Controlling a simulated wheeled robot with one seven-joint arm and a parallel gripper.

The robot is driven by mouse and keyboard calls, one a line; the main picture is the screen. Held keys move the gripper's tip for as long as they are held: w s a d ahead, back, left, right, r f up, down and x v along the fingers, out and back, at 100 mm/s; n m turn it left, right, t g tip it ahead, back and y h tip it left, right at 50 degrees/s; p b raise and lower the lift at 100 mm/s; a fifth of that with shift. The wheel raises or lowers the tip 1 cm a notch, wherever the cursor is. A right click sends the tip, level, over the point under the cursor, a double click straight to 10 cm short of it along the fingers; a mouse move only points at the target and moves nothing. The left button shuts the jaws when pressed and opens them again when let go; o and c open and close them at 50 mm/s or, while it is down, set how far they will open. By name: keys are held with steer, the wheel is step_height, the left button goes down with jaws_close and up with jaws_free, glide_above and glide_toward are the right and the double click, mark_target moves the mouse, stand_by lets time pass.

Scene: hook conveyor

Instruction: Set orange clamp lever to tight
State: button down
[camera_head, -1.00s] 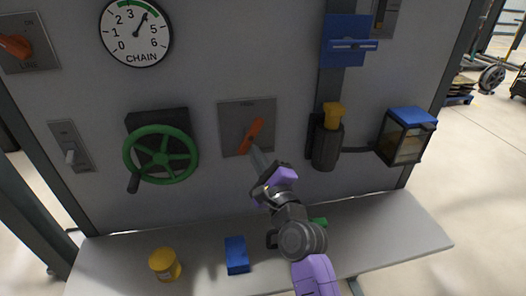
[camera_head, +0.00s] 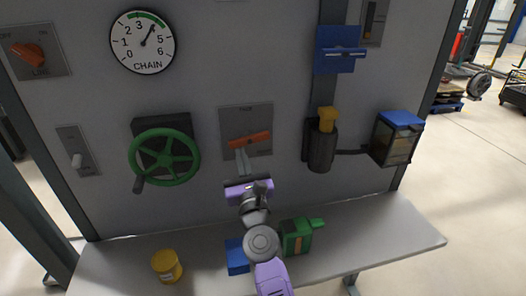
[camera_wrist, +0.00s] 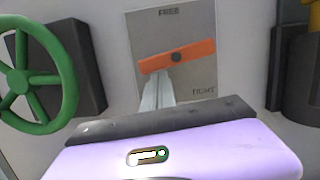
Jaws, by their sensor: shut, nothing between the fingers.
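The orange clamp lever (camera_head: 249,139) sits on a grey plate (camera_head: 262,113) on the panel. It lies nearly level, its right end slightly higher.
A green handwheel (camera_head: 164,157) is left of the plate; a dark cylinder with a yellow top (camera_head: 321,146) is right of it. The shelf below holds a yellow can (camera_head: 167,265), a blue block (camera_head: 237,256) and a green object (camera_head: 297,237). Another orange lever (camera_head: 28,55) is at upper left.

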steer(key=shift+a+r+m, duration=0.2)
steer(key=shift+r+m, duration=0.05)
steer(key=shift+m, duration=0.45)
steer(key=shift+m+h, duration=0.3)
steer(key=s+d+f+b, duration=0.2)
steer(key=s+f, duration=0.4)
steer(key=s, duration=0.3)
steer(key=shift+s+d+f, duration=0.2)
steer(key=shift+d+f, duration=0.05)
steer(key=shift+d, duration=0.1)
stand_by(0.5)
